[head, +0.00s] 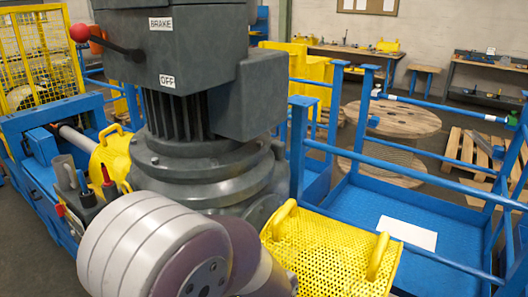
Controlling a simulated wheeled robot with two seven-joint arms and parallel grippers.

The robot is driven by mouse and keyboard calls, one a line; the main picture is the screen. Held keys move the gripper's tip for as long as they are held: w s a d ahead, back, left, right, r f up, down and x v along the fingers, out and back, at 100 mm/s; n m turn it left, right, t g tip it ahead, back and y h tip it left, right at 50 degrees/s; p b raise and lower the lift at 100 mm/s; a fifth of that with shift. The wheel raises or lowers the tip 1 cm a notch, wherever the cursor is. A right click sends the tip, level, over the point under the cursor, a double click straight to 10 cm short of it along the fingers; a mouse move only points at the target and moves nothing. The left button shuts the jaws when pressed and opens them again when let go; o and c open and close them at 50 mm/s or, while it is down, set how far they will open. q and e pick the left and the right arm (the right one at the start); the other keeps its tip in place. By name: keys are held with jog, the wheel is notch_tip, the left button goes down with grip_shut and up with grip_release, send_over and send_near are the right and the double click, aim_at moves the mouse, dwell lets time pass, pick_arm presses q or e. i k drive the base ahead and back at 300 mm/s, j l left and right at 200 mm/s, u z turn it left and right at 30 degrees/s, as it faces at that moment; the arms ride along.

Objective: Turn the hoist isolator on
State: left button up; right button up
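I cannot make out a hoist isolator for certain in the head view. A large grey motor and gearbox unit (185,60) fills the upper middle, with a BRAKE label (160,23) and an OFF label (167,81). A black lever with a red ball knob (80,33) sticks out from its left side. A white and purple arm link of mine covers the bottom middle and hides what lies behind it. Neither of my grippers shows clearly in this view.
A perforated yellow guard (325,255) with handles lies to the right. Small items, one with a red handle (106,175), stand at the left by a blue frame. Blue railings (420,170) enclose a platform with a white sheet (406,233). Cable drums (400,118) and pallets stand behind.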

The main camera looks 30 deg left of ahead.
aim_at(60, 209)
jog(key=u, duration=1.7)
jog(key=i+j+u, duration=0.3)
jog(key=j, duration=0.15)
jog(key=i+j+u, duration=0.2)
jog(key=j+u, duration=0.15)
